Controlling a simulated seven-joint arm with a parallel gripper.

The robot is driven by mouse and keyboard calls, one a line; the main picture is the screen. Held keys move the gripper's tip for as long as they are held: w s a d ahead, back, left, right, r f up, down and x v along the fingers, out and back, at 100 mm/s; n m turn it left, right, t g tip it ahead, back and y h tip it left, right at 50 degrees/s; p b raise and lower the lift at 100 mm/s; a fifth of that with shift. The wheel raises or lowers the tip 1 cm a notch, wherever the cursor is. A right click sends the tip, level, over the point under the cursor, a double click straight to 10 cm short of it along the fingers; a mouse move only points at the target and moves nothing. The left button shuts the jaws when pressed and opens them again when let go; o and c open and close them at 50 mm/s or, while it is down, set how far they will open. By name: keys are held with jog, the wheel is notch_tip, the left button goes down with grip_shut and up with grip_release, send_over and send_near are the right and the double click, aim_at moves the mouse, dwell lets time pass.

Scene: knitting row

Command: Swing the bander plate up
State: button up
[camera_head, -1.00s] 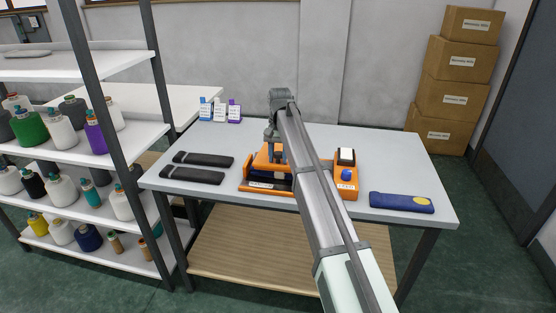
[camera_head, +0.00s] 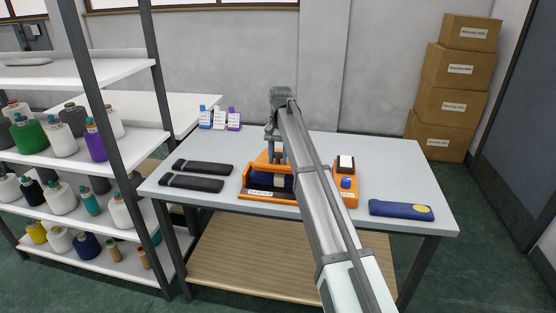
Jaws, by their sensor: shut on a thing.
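The orange bander (camera_head: 249,193) sits near the front middle of the grey table, with a dark blue roll or padded part (camera_head: 268,180) in its left bay. The bander plate (camera_head: 262,160) appears as an orange piece raised at the back of that bay. My gripper (camera_head: 277,157) points down over it, shut on the plate. The exact contact is small and hard to see. My arm crosses the middle of the bander and hides part of it. The bander's right side shows a white-topped black block (camera_head: 345,163) and a blue knob (camera_head: 346,183).
Two black cases (camera_head: 203,167) lie left of the bander and a blue case (camera_head: 401,210) lies right. Small white cards with bottles (camera_head: 220,119) stand at the back left. A yarn shelf (camera_head: 75,153) stands left; stacked boxes (camera_head: 455,95) stand behind right.

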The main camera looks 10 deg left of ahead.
jog(key=shift+w+r, duration=0.45)
jog(key=shift+r, duration=0.15)
jog(key=shift+r, duration=0.1)
jog(key=shift+w+r, duration=1)
jog(key=shift+r, duration=0.25)
jog(key=shift+w+r+t, duration=0.9)
jog(key=shift+w+r, duration=0.25)
jog(key=shift+w, duration=0.1)
jog(key=shift+w+r+g, duration=0.4)
jog(key=shift+w, duration=0.35)
jog(key=shift+w+r+g, duration=0.4)
jog(key=shift+w, duration=0.35)
